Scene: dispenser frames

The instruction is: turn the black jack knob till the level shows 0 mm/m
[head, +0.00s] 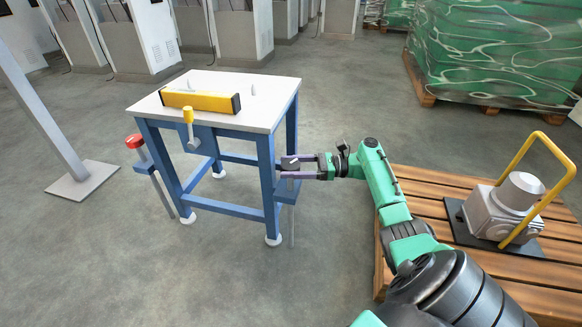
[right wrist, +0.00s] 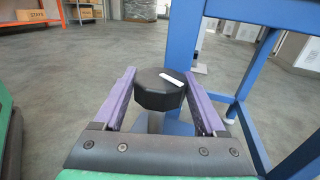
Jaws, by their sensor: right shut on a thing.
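The black jack knob (head: 290,161) sits at the right side of the blue-legged table, on top of a thin upright rod. My right gripper (head: 283,167) reaches in from the right and is shut on it. In the right wrist view the knob (right wrist: 158,92) is between the purple fingers and has a white mark on top, pointing up and left. The yellow level (head: 200,101) lies on the white tabletop; its reading is too small to make out. My left gripper is not in view.
A wooden pallet (head: 425,190) with a grey machine (head: 503,207) stands at the right. A post base (head: 82,181) is at the left.

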